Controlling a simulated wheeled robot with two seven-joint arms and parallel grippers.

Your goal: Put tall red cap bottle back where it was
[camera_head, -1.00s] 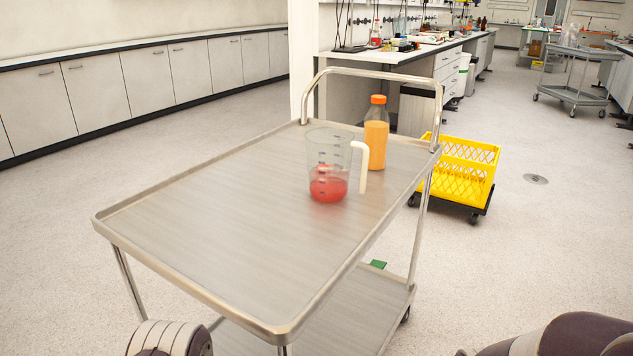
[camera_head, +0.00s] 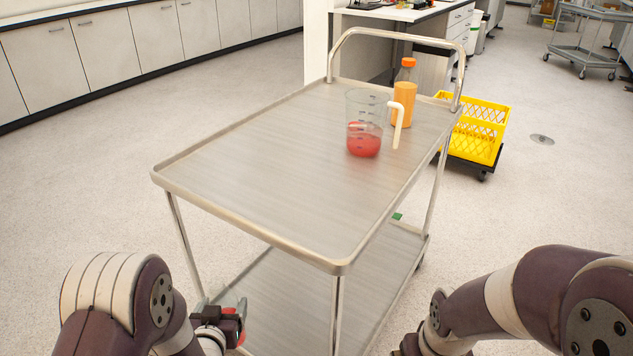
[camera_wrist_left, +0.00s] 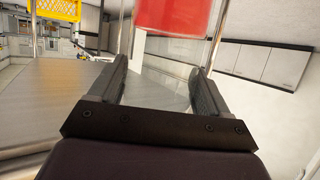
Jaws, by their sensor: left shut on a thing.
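My left gripper (camera_head: 226,312) is low in the head view, in front of the trolley's near-left side. It is shut on a clear object with a red part (camera_head: 231,328), mostly hidden by the gripper and the frame edge. In the left wrist view this held thing is clear between the fingers, with a broad red section (camera_wrist_left: 178,14) at the top; I take it to be the tall red cap bottle, though its whole shape and cap do not show. Part of my right arm shows at the lower right; its gripper is out of view.
The metal trolley (camera_head: 270,170) has a mostly clear top. A yellow crate (camera_head: 478,135) sits behind. A small green item (camera_head: 397,217) shows at the lower shelf.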

